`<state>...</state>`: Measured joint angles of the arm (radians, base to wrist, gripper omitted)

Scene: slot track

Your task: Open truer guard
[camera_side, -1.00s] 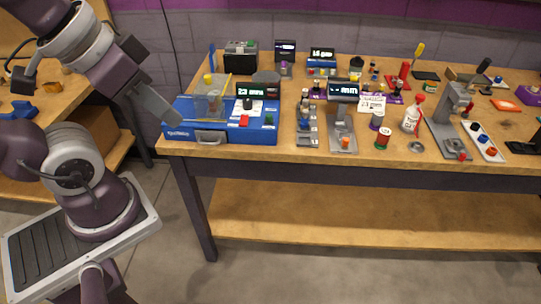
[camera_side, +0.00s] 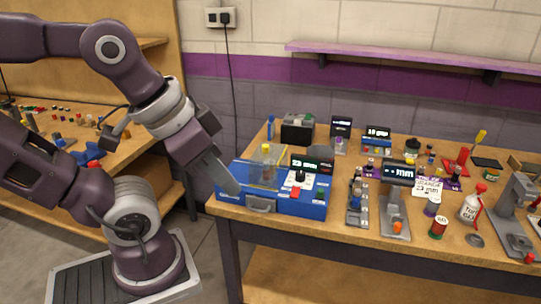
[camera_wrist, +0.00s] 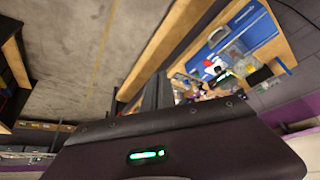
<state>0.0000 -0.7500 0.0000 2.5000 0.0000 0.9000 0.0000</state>
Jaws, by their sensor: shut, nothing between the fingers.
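The truer is a blue box (camera_side: 314,208) at the left end of the workbench, with a display, a red button and a grey front handle (camera_side: 262,204). A clear guard (camera_side: 262,174) with a yellow knob on top stands over its left part. My gripper (camera_side: 235,189) is shut and empty. It points down and to the right, and its tip overlaps the truer's front left part in the side view. I cannot tell whether it touches. The blue box also shows in the wrist view (camera_wrist: 240,28) at upper right, beyond my dark gripper body.
A black box (camera_side: 297,128) stands behind the truer. To its right are a display unit (camera_side: 398,172), a slim grey fixture (camera_side: 357,203), a red-topped bottle (camera_side: 472,204) and a red-green spool (camera_side: 438,227). Open floor lies left of the bench.

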